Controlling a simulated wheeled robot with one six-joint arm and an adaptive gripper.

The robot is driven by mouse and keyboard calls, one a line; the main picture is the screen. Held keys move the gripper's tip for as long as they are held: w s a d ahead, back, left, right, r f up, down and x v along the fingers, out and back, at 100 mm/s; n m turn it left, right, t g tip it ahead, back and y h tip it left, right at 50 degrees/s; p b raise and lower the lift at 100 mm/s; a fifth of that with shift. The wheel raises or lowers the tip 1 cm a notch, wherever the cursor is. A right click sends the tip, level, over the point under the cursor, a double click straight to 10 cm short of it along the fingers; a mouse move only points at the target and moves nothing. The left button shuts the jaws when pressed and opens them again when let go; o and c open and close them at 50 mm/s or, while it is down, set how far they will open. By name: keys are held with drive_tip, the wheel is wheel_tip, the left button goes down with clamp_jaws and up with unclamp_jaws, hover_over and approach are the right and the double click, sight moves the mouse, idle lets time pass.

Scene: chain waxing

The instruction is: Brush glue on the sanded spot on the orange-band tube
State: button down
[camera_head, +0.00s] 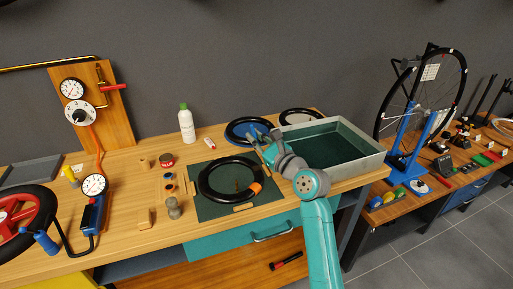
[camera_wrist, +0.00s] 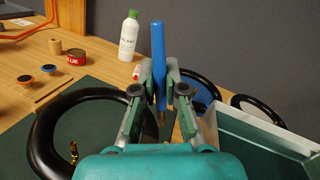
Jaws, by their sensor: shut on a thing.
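The orange-band tube, a black ring (camera_head: 204,190), lies on the green mat, with its orange band (camera_head: 256,188) at the lower right. It also shows at the left of the wrist view (camera_wrist: 40,135), where the band is not visible. My gripper (camera_wrist: 159,82) is shut on a blue-handled brush (camera_wrist: 158,45). The brush is upright in the wrist view, its brownish lower end partly hidden by the fingers. In the head view my gripper (camera_head: 262,143) is above and to the right of the tube, apart from it. The red glue tin (camera_head: 167,160) stands left of the mat. I cannot make out the sanded spot.
A white bottle (camera_head: 186,125) with a green cap stands behind the mat. More black tubes (camera_head: 300,116) lie at the back. A grey-walled tray (camera_head: 350,177) is at the right. Small discs (camera_wrist: 48,68) and wooden blocks (camera_head: 146,217) lie left of the mat.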

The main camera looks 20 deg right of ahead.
drive_tip(key=shift+f, duration=0.45)
drive_tip(key=shift+w+r, duration=0.1)
